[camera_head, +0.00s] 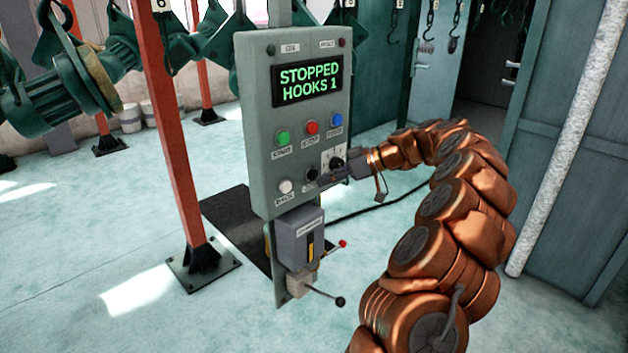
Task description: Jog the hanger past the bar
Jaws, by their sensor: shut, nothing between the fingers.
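A grey control box (294,110) stands in the middle of the view. Its display (307,84) reads "STOPPED HOOKS 1" in green. It carries a green START button (282,138), a red STOP button (312,128), a blue button (337,119), a white button (286,186), a black button (311,174) and a dark selector knob (336,162). My gripper (321,178) is shut and empty, its tips close beside the black button; I cannot tell whether they touch it. The label under that button is partly hidden. I cannot make out which part is the hanger or the bar.
Below the box hang a grey unit (300,238) and levers with red (343,243) and black (340,301) knobs. An orange post (178,130) stands left, beside green overhead machinery (85,75). Dark hooks (456,30) hang at upper right. A whitish pole (568,140) stands right.

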